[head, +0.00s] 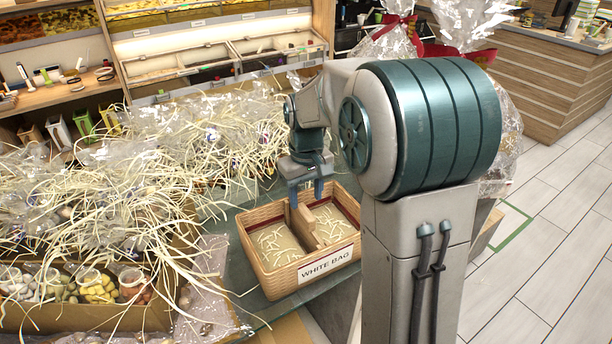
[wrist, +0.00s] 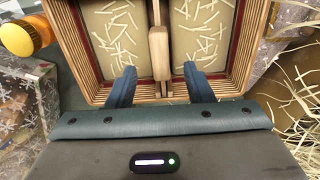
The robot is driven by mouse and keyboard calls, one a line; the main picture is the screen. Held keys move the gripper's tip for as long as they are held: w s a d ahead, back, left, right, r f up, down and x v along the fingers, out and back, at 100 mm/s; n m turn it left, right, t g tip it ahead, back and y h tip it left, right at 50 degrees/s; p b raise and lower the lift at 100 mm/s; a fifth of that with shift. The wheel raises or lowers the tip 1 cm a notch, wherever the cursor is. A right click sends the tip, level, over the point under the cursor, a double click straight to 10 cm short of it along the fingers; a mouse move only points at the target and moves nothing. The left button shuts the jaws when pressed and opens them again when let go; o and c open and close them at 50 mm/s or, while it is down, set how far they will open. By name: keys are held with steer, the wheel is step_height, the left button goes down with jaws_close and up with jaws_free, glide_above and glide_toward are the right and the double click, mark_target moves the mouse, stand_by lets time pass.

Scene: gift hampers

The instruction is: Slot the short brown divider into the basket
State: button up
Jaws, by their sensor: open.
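The short brown divider (head: 307,229) stands upright inside the wicker basket (head: 246,240), across its middle, with a compartment on each side. In the wrist view the divider (wrist: 159,52) runs from the far side toward my gripper, its near end at the basket's near wall. My gripper (head: 306,197) is open above the end of the divider away from the label. In the wrist view my gripper (wrist: 160,80) has one finger on each side of the divider, with clear gaps and nothing held. How deep the divider sits is hard to tell.
Pale shredded paper lies in both compartments. A white label (head: 326,264) reads "WHITE BAG". Wrapped hampers with straw-like strands (head: 120,190) crowd the left side. An orange-lidded item (wrist: 20,38) is beside the basket in the wrist view. Floor at the right is clear.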

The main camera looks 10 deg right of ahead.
step_height(320, 180, up, 6)
stand_by(0.4)
steer(key=s+f+m+t, duration=0.2)
steer(key=s+f+m, duration=0.1)
steer(key=s, duration=1.7)
steer(key=shift+s+f+t, duration=0.2)
steer(key=shift+s+t, duration=0.05)
steer(key=shift+t, duration=0.15)
